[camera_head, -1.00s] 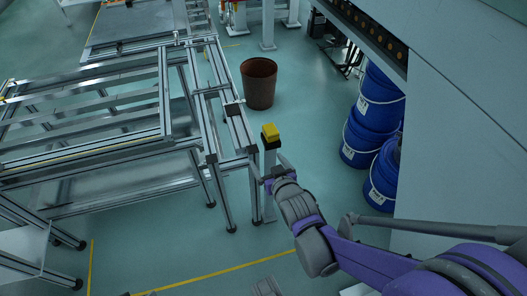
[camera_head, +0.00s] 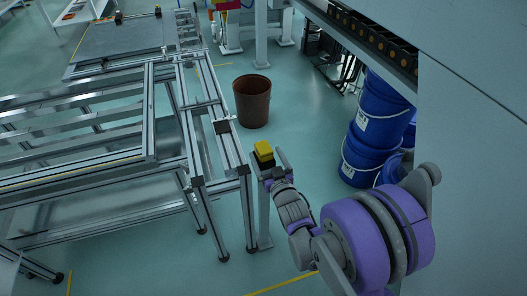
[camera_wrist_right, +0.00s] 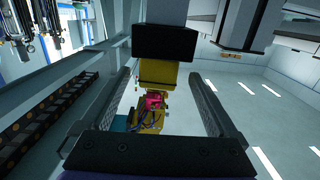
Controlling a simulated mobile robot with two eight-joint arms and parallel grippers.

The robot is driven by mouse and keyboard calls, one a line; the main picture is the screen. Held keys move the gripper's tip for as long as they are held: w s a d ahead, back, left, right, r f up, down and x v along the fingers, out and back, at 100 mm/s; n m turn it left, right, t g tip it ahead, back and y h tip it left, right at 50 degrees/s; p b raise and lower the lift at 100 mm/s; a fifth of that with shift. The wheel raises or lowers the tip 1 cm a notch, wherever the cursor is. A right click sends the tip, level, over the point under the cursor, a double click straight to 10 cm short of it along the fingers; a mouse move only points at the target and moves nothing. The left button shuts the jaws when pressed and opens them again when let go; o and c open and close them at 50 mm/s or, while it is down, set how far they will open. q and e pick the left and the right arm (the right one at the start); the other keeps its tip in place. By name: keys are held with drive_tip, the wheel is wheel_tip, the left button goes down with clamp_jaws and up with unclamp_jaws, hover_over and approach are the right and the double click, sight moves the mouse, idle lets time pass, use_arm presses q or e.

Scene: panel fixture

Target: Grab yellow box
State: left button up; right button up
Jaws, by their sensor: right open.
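The yellow box (camera_head: 264,149) sits on a black block (camera_head: 265,163) on top of a grey post (camera_head: 264,215). My right gripper (camera_head: 270,164) is at the top of this post, on the near side of the box. Its fingers are open, one on each side. In the right wrist view the picture is upside down; the yellow box (camera_wrist_right: 158,74) shows under the black block (camera_wrist_right: 150,42), in the gap between the open fingertips of my right gripper (camera_wrist_right: 158,80). Neither finger visibly touches the box. My left gripper is not in view.
An aluminium frame table (camera_head: 150,110) stands left of the post. A brown bin (camera_head: 252,101) is on the floor behind. Blue buckets (camera_head: 368,150) stand at the right, by a grey machine wall (camera_head: 470,150). Open floor lies around the bin.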

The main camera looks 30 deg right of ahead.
sight(263, 147)
drive_tip(key=x, duration=0.3)
drive_tip(key=shift+w+r, duration=0.1)
drive_tip(key=shift+w, duration=0.15)
drive_tip(key=shift+c, duration=0.2)
clamp_jaws()
